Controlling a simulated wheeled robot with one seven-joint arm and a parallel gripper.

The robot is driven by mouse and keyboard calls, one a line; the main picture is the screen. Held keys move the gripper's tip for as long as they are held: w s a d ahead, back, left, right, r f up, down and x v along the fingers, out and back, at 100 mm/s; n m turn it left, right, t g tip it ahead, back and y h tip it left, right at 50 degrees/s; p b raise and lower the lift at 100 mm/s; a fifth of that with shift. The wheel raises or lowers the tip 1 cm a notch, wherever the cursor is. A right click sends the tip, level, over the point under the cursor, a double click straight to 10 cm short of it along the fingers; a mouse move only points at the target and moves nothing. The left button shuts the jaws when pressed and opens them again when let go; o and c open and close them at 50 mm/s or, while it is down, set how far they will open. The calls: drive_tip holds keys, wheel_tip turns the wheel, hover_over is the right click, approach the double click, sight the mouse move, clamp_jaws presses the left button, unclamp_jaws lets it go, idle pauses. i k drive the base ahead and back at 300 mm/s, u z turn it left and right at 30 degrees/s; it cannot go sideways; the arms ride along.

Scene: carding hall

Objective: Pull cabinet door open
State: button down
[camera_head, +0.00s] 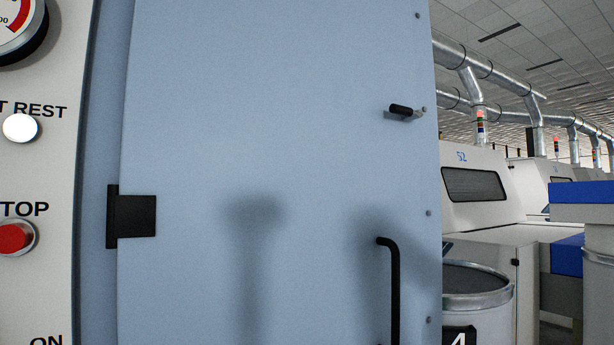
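The light blue cabinet door (270,120) fills the middle of the head camera view and looks shut. A black hinge (136,216) sits on its left edge. A black bar handle (394,290) stands upright near its lower right, with its lower end cut off by the frame. A small black latch lever (401,110) sticks out near the right edge, above the handle. My gripper is not in view. Soft dark shadows fall on the lower part of the door.
A control panel (30,170) with a gauge (18,25), a white button (20,128) and a red stop button (14,238) stands at left. At right are a round can (478,300), white machines (480,185) and blue-topped units (582,192), with ducts overhead.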

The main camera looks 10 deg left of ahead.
sight(267, 192)
drive_tip(key=z, duration=0.45)
drive_tip(key=k, duration=1.45)
drive_tip(key=u, duration=0.55)
drive_tip(key=i, duration=1)
drive_tip(key=z, duration=0.05)
